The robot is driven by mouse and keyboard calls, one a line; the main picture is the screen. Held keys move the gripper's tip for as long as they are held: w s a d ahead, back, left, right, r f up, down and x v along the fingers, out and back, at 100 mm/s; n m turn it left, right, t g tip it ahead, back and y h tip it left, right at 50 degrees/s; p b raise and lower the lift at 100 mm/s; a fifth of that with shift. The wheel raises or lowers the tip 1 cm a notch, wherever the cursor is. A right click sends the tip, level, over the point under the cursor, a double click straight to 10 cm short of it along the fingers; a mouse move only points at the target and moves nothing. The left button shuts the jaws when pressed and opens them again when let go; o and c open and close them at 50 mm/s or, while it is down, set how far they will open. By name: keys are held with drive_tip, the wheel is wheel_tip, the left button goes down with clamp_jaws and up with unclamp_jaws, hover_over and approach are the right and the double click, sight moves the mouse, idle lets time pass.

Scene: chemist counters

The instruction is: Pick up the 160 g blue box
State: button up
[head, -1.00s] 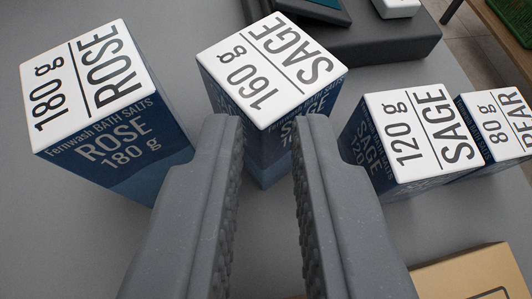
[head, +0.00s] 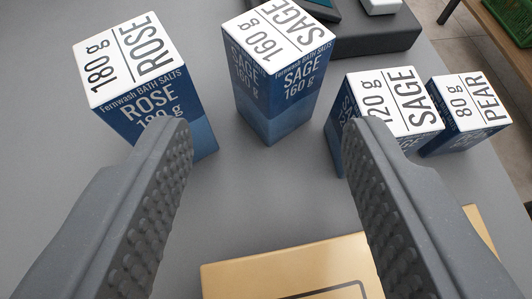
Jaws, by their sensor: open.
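The blue box with a white top reading "160 g SAGE" (head: 279,90) stands upright on the grey counter, at the upper middle of the head view. My gripper (head: 263,145) is open and empty, its two ridged fingers spread wide. The 160 g box stands beyond the fingertips, between their lines, and none of it is hidden by them. The left fingertip overlaps the lower part of the "180 g ROSE" box (head: 130,110) in the picture. The right fingertip overlaps part of the "120 g SAGE" box (head: 400,100). Whether either touches, I cannot tell.
A smaller "80 g PEAR" box (head: 467,110) stands right of the 120 g box. A dark grey scale-like block (head: 375,38) sits behind. A tan cardboard box (head: 240,275) lies at the near side. Grey counter (head: 240,200) is bare between it and the 160 g box.

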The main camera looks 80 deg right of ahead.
drive_tip(key=v, duration=0.3)
drive_tip(key=p+v, duration=0.1)
drive_tip(key=v, duration=0.2)
drive_tip(key=shift+w+a+r, duration=0.15)
drive_tip(key=shift+a+r, duration=0.05)
drive_tip(key=shift+r, duration=0.3)
drive_tip(key=shift+p+v, duration=0.95)
drive_tip(key=shift+v, duration=1)
